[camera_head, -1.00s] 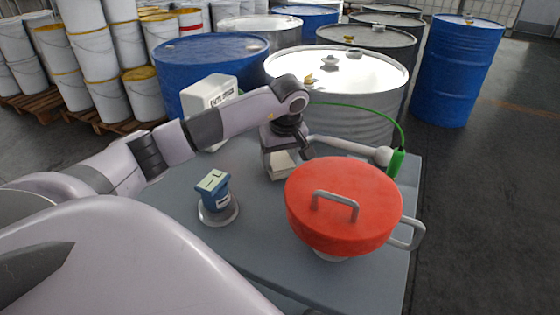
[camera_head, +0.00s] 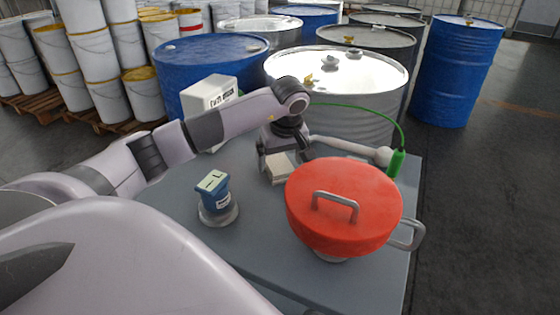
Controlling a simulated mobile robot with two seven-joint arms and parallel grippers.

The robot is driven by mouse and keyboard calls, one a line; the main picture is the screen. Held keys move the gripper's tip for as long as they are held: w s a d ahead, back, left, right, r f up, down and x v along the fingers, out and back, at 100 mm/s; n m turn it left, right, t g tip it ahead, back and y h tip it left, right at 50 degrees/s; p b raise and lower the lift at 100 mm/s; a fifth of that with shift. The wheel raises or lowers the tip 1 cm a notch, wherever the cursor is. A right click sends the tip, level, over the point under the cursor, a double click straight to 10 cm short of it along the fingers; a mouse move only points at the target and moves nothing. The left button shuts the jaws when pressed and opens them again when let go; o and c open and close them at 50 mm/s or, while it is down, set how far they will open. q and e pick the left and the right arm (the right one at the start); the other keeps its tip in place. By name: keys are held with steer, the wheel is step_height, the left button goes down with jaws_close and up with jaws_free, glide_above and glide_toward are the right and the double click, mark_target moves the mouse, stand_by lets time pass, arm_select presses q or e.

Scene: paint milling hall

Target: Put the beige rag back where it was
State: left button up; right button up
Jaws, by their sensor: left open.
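The beige rag (camera_head: 278,171), a small folded pad, lies on the grey table top (camera_head: 180,190), behind and left of the red lidded pan. My left gripper (camera_head: 283,162) points down over the rag, with its fingers apart on either side of it. The gripper hides the rag's far part, and I cannot tell whether a finger still touches it. My right gripper is out of view.
The red pan (camera_head: 340,190) with grey handles stands close in front of the gripper. Drums (camera_head: 458,70) surround the table.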

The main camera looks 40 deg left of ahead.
arm_select(q)
steer(key=v, duration=1.1)
